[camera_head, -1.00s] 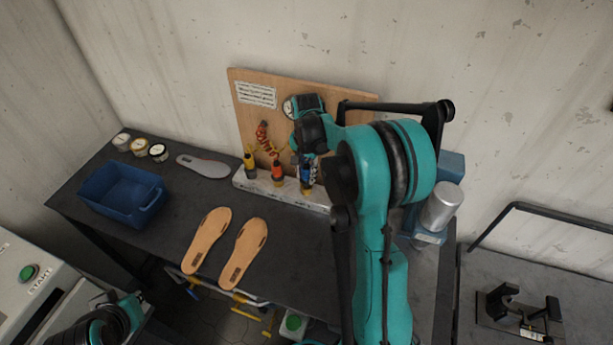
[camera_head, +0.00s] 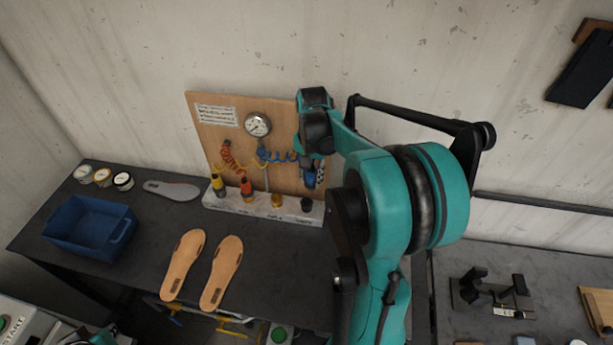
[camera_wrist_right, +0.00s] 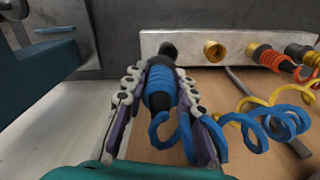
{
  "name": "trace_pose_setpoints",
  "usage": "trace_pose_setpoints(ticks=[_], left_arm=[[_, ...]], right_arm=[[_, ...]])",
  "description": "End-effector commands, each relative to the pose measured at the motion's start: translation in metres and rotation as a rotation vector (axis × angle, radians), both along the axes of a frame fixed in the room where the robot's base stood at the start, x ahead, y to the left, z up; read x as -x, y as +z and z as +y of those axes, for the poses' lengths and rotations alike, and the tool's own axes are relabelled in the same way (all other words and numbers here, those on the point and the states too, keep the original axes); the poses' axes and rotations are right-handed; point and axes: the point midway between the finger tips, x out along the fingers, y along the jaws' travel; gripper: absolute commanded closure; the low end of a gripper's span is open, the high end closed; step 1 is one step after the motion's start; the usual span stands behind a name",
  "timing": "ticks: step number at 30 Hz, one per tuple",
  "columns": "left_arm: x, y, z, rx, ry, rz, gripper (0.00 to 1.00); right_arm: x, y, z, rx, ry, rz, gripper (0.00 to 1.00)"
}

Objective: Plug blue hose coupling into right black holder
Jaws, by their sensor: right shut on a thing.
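My right gripper (camera_head: 313,178) is shut on the blue hose coupling (camera_head: 309,178), holding it above the right end of the pale holder strip. In the right wrist view the gripper (camera_wrist_right: 158,95) has its fingers on both sides of the ribbed blue coupling (camera_wrist_right: 160,86), whose blue coiled hose trails off to the right. The right black holder (camera_head: 306,204) stands on the strip below the coupling; its dark top also shows in the wrist view (camera_wrist_right: 168,49), just beyond the coupling's tip. The coupling looks apart from it. My left gripper is not visible.
The strip (camera_head: 290,212) also bears an empty brass holder (camera_head: 277,200), an orange coupling (camera_head: 247,188) and a yellow one (camera_head: 218,184). Behind stands a wooden board (camera_head: 205,125) with a gauge (camera_head: 257,125). A blue bin (camera_head: 88,226) and insoles lie to the left.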

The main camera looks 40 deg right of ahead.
Motion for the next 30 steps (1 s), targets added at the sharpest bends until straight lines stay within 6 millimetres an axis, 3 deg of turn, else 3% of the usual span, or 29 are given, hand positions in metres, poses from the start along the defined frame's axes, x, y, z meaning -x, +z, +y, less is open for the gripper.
trace_pose_setpoints(ticks=[8, 17, 26, 30], left_arm=[[0.000, 0.002, 0.000, 0.000, 0.000, 0.000, 1.00], [0.000, 0.016, 0.000, 0.000, 0.000, 0.000, 1.00], [0.000, 0.016, 0.000, 0.000, 0.000, 0.000, 1.00], [0.000, 0.031, 0.000, 0.000, 0.000, 0.000, 1.00]], right_arm=[[0.000, 0.003, 0.000, 0.000, 0.000, 0.000, 1.00], [0.000, 0.021, 0.000, 0.000, -0.001, 0.000, 1.00], [-0.001, 0.020, 0.000, 0.000, -0.001, 0.000, 1.00], [-0.004, 0.024, -0.001, 0.000, 0.000, 0.000, 1.00]])
